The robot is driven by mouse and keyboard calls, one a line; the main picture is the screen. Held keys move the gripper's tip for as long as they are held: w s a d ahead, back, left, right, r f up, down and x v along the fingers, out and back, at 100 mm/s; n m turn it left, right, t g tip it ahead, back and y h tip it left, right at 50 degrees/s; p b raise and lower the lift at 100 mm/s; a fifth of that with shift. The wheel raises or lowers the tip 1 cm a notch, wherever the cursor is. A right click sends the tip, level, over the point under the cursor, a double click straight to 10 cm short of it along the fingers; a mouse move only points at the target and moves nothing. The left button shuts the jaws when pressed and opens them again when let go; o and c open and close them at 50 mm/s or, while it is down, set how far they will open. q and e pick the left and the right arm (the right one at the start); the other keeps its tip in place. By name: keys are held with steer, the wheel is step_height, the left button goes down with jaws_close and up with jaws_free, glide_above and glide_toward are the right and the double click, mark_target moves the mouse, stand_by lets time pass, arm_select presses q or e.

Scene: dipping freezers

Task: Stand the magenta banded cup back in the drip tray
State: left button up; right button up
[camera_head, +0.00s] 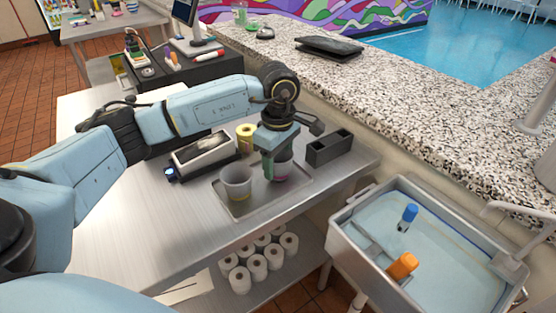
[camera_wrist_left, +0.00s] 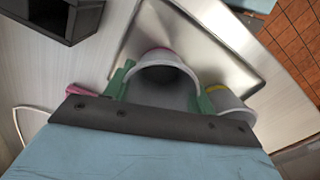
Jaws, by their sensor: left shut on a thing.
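My left gripper (camera_head: 275,166) is shut on the magenta banded cup (camera_head: 284,170), a pale grey cup with a magenta band low on it. In the left wrist view the green fingers of the gripper (camera_wrist_left: 163,88) sit on either side of the cup (camera_wrist_left: 160,68), whose open mouth faces the camera. The cup is over the right back part of the metal drip tray (camera_head: 243,212); I cannot tell whether its base touches the tray (camera_wrist_left: 210,48). A yellow banded cup (camera_head: 236,184) stands in the tray to its left. My right gripper is out of view.
A dark two-slot holder (camera_head: 329,147) stands right of the tray, and a silver machine (camera_head: 204,153) stands behind left. A yellow round item (camera_head: 246,136) is behind the gripper. A sink (camera_head: 420,250) is at right; white rolls (camera_head: 258,266) sit on the shelf below.

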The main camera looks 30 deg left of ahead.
arm_select(q)
steer(key=shift+f+b, duration=0.3)
steer(key=o, duration=1.4)
steer(key=shift+o, duration=0.2)
steer(key=shift+r, duration=0.1)
